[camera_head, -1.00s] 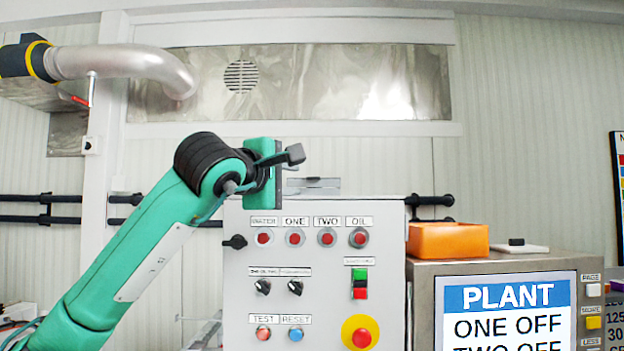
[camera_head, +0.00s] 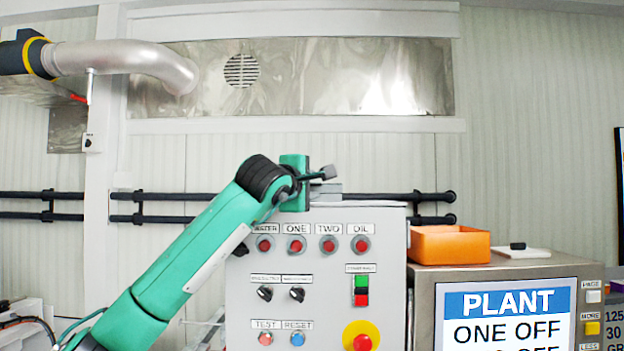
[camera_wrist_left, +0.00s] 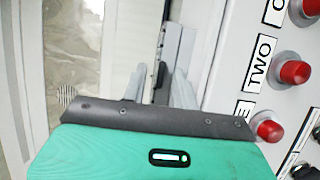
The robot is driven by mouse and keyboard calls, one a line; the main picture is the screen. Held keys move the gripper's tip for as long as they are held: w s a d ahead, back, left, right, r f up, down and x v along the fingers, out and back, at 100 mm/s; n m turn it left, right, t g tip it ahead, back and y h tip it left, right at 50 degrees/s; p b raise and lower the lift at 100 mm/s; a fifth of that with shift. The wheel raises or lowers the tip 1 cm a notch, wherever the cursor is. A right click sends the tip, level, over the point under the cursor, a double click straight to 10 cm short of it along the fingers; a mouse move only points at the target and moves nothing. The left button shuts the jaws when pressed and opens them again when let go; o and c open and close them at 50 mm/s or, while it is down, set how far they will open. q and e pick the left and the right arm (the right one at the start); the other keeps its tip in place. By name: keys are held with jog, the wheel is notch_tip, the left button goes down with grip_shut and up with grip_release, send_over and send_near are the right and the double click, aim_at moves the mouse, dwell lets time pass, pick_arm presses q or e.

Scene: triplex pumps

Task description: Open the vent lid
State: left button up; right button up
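A small grey metal piece (camera_head: 326,188), which may be the vent lid, lies on top of the grey control cabinet (camera_head: 390,290), partly behind my left gripper. My left gripper (camera_head: 328,173) is just above the cabinet's top edge, its dark fingers pointing right, close to the grey piece. I cannot tell whether they touch. My right gripper is not in view.
The cabinet front carries red lamps (camera_head: 328,245), black knobs and a red stop button (camera_head: 361,340). An orange bin (camera_head: 450,245) stands right on a metal display housing (camera_head: 500,268). Dark pipes (camera_head: 400,197) run along the wall behind. A round vent grille (camera_head: 241,71) is high above.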

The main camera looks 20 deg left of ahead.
pick_arm(q)
jog(key=shift+w, duration=0.25)
grip_shut()
jog(key=shift+r, duration=0.1)
